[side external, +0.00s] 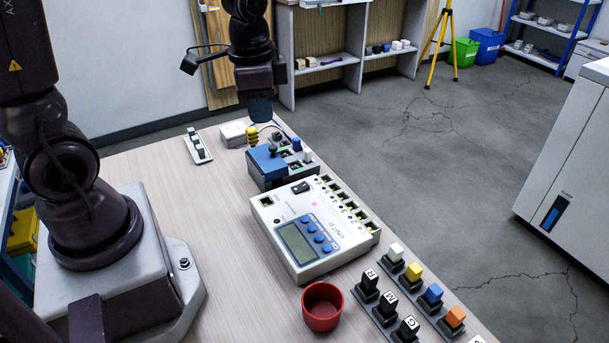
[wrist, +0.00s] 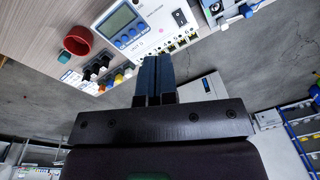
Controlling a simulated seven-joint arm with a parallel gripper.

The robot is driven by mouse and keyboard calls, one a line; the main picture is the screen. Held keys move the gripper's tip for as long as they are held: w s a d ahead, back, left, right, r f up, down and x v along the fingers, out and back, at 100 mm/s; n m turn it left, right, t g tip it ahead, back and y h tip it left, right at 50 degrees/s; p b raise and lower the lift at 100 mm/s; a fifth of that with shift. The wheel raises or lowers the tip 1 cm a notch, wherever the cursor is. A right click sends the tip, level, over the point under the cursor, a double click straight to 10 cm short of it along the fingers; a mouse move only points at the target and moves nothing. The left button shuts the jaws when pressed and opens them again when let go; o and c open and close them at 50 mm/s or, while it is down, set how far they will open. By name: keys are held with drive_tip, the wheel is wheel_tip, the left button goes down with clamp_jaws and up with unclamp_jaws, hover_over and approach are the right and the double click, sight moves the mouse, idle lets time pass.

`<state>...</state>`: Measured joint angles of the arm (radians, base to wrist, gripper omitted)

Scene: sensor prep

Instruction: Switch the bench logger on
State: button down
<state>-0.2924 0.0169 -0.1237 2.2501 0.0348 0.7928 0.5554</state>
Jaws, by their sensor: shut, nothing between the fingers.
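The bench logger is a white box (side external: 345,247) on the wooden table, with a grey display, blue buttons and a row of ports. Its black rocker switch (side external: 301,187) is on the top face near the far end. In the wrist view the logger (wrist: 150,12) is at the top, with the rocker switch (wrist: 180,17) at its right part. I cannot tell the rocker's position. My gripper (side external: 261,118) is above the table's far end, apart from the logger. In the wrist view its blue fingers (wrist: 152,60) are together and empty.
A blue-and-grey device (side external: 268,164) with a yellow-ringed post stands between my gripper and the logger. A red cup (side external: 322,306) and several coloured keyed blocks (side external: 413,272) are at the near side. A white strip (side external: 198,147) lies at left. The middle-left tabletop is clear.

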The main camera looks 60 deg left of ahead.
sight(304, 184)
drive_tip(key=w+a+f+m, duration=0.2)
drive_tip(key=w+f+m, duration=0.3)
drive_tip(key=m, duration=0.8)
drive_tip(key=shift+w+f, duration=0.3)
drive_tip(key=shift+w, duration=1)
drive_tip(key=f, duration=0.4)
drive_tip(key=w+f, duration=0.1)
drive_tip(key=f, duration=0.9)
drive_tip(key=shift+w, duration=0.35)
drive_tip(key=shift+f, duration=0.2)
drive_tip(key=shift+s, duration=0.1)
